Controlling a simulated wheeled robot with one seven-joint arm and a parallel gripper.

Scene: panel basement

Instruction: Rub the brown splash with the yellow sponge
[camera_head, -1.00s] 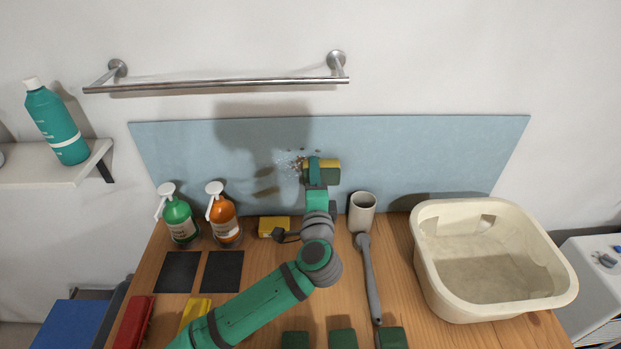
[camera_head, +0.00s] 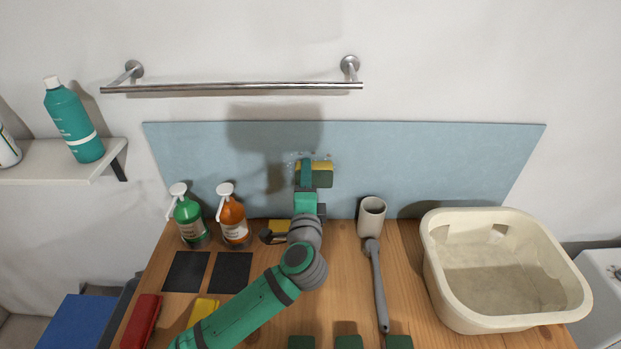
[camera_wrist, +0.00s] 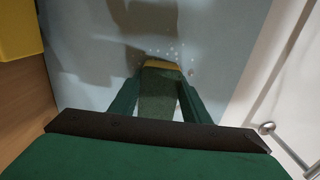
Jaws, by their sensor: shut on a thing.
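My gripper (camera_head: 307,174) is shut on the yellow sponge (camera_head: 322,166), which has a green scouring side. The sponge is up at the blue panel (camera_head: 420,160); I cannot tell whether it touches. In the wrist view the sponge's green side (camera_wrist: 158,100) shows between the fingers, with its yellow edge beyond. Pale specks (camera_head: 293,156) show on the panel just left of and above the sponge. Of the brown splash, only a small brownish speck (camera_wrist: 190,72) shows beside the sponge in the wrist view; the sponge and fingers may hide more.
A green bottle (camera_head: 188,219) and an orange bottle (camera_head: 233,221) stand left of my arm. A grey cup (camera_head: 371,217), a long grey-handled tool (camera_head: 378,285) and a cream basin (camera_head: 455,315) are right. A metal rail (camera_head: 230,87) crosses the wall above the panel.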

